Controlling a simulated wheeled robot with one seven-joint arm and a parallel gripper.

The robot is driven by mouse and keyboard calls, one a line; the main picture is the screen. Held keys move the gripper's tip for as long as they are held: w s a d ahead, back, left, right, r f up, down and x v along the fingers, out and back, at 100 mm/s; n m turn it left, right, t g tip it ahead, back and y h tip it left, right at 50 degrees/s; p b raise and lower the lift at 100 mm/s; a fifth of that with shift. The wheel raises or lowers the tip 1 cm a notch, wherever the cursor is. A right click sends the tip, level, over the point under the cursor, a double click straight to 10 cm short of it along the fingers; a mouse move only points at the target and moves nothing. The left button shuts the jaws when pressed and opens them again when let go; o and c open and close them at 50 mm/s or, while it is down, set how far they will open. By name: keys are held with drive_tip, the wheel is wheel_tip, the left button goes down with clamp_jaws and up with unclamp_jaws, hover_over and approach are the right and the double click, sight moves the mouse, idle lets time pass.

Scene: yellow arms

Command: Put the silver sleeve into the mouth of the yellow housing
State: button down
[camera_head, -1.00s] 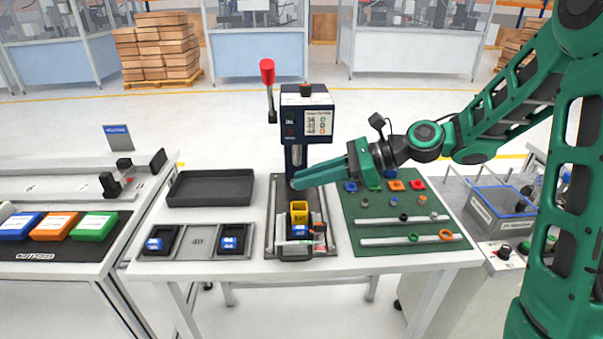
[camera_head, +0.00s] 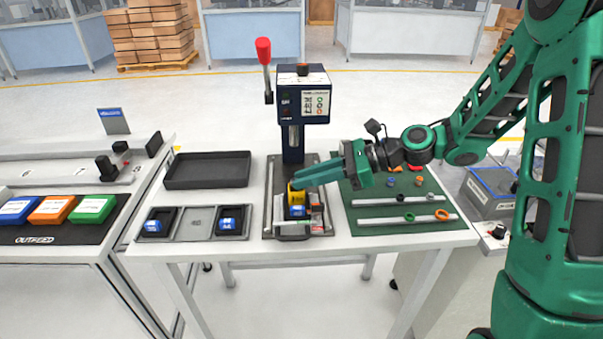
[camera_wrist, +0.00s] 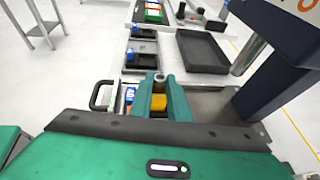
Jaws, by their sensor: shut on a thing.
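The yellow housing (camera_head: 296,196) stands upright in the fixture on the press's base plate. Its top is partly covered by my gripper (camera_head: 297,180) in the head view. In the wrist view the yellow housing (camera_wrist: 158,103) shows between the two green fingers. My gripper (camera_wrist: 158,86) is shut on the silver sleeve (camera_wrist: 159,78), a small grey ring between the fingertips. The sleeve appears over the housing's mouth; I cannot tell whether it touches it or sits inside. The sleeve is hidden in the head view.
The dark press (camera_head: 303,105) with its red-knobbed lever (camera_head: 263,50) stands just behind the housing. A green mat (camera_head: 360,225) with rails and small rings lies to the right. An empty black tray (camera_head: 208,170) and a grey tray with blue parts (camera_head: 196,223) are at left.

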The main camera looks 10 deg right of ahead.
drive_tip(key=shift+f, duration=0.15)
drive_tip(key=c, duration=1.6)
unclamp_jaws()
drive_tip(key=v, duration=1)
drive_tip(key=shift+d, duration=0.4)
